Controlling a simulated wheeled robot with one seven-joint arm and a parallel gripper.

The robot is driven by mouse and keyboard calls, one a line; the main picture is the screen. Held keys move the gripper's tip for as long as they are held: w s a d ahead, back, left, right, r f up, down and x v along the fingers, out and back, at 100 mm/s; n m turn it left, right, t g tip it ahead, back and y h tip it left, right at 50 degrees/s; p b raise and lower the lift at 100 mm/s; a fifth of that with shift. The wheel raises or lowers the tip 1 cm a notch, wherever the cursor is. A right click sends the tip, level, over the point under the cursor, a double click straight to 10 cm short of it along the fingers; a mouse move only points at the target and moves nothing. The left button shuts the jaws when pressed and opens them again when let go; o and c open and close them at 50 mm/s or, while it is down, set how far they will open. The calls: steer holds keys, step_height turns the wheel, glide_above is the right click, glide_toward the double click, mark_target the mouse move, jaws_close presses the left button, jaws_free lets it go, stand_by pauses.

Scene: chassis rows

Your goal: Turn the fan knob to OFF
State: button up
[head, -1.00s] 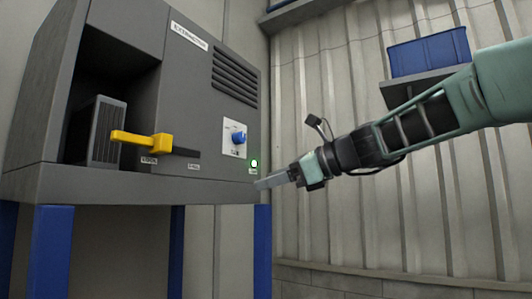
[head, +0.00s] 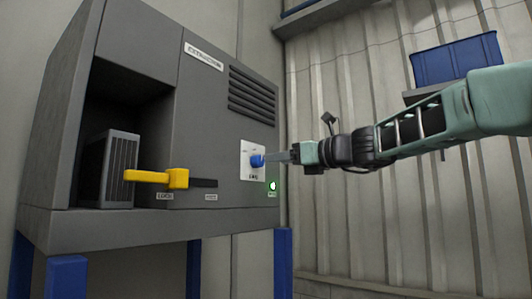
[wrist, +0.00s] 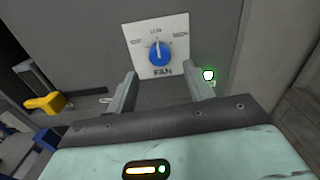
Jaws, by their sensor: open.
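The blue fan knob (head: 257,160) sits on a white label plate on the front of the grey extractor cabinet (head: 215,130). In the wrist view the knob (wrist: 159,52) shows face on above the word FAN, its pointer toward the top mark. The side marks are too small to read.
A yellow lever handle (head: 158,177) sticks out left of the knob and also shows in the wrist view (wrist: 46,103). A lit green lamp (head: 273,186) is below right of the knob. A blue bin (head: 457,60) sits on a shelf at right.

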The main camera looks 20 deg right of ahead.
mark_target(262, 162)
steer(key=shift+p+x, duration=0.9)
steer(key=shift+x, duration=1.85)
steer(key=c, duration=1)
